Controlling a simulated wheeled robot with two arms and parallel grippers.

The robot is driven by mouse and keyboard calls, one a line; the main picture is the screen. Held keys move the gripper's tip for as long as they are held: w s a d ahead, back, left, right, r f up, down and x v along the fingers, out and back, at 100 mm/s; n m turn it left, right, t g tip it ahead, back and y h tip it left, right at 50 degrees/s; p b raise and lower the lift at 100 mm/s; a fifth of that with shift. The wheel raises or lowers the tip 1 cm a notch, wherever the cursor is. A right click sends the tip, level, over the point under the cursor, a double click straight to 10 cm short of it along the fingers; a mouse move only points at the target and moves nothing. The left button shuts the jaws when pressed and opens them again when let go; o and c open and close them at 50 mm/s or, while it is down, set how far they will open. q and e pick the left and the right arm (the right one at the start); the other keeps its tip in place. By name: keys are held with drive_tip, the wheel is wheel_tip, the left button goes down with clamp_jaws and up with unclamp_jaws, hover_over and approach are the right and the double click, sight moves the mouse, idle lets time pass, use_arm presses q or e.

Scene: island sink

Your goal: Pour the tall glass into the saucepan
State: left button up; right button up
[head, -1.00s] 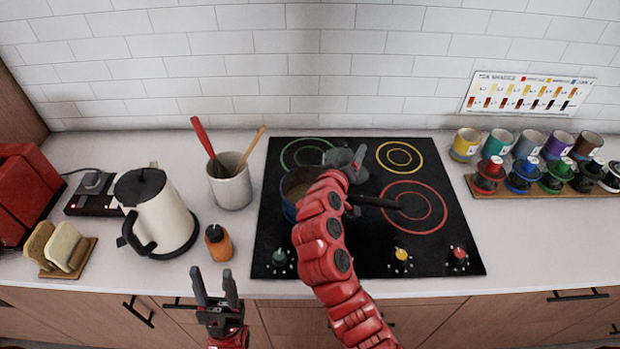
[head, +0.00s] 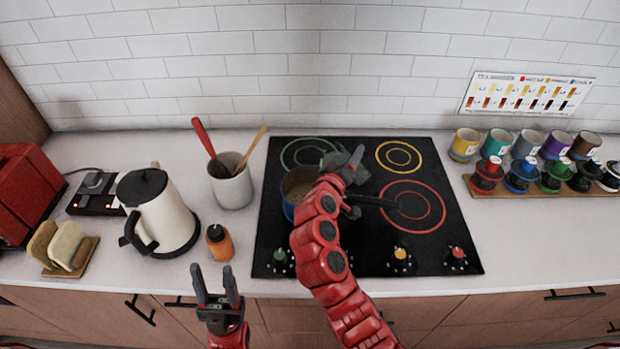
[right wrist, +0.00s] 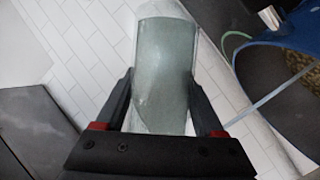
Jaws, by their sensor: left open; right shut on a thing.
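The tall glass (right wrist: 165,65) is pale, greenish and see-through. In the right wrist view it stands between the fingers of my right gripper (right wrist: 163,105), which is shut on it. The frames do not clearly show its contents. The blue saucepan (head: 286,208) sits on the left part of the cooktop, its black handle pointing right. Its inside looks brownish, and its rim shows at the right of the right wrist view (right wrist: 250,75), apart from the glass. In the head view my right gripper (head: 345,163) is beside the pan's far right side and hides the glass. My left gripper (head: 215,283) is open and empty before the counter's front edge.
The black cooktop (head: 420,250) has free rings at the right. A kettle (head: 160,215), an orange bottle (head: 220,243) and a utensil crock (head: 233,188) stand left of it. Several cups (head: 466,145) and a rack of coloured pods (head: 487,176) are at the right.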

drive_tip(key=shift+d+f+n+t+h+p, duration=0.1)
drive_tip(key=shift+f+n+t+h+p, duration=0.15)
drive_tip(key=shift+n+p, duration=0.4)
drive_tip(key=shift+d+f+n+t+h+p, duration=0.15)
drive_tip(key=shift+n+h+p, duration=0.1)
drive_tip(key=shift+n+p, duration=0.4)
idle(1.1)
drive_tip(key=shift+a+f+n+t, duration=0.2)
drive_tip(key=shift+f+n+t, duration=0.1)
drive_tip(key=shift+f+n, duration=0.65)
idle(0.3)
drive_tip(key=shift+a+r+n+t+b, duration=0.3)
drive_tip(key=shift+a+r+n+b, duration=0.05)
drive_tip(key=shift+a+n+b, duration=0.45)
idle(0.5)
drive_tip(key=shift+a+r+n+h, duration=0.35)
drive_tip(key=shift+r+n, duration=0.2)
drive_tip(key=shift+n, duration=0.3)
idle(0.4)
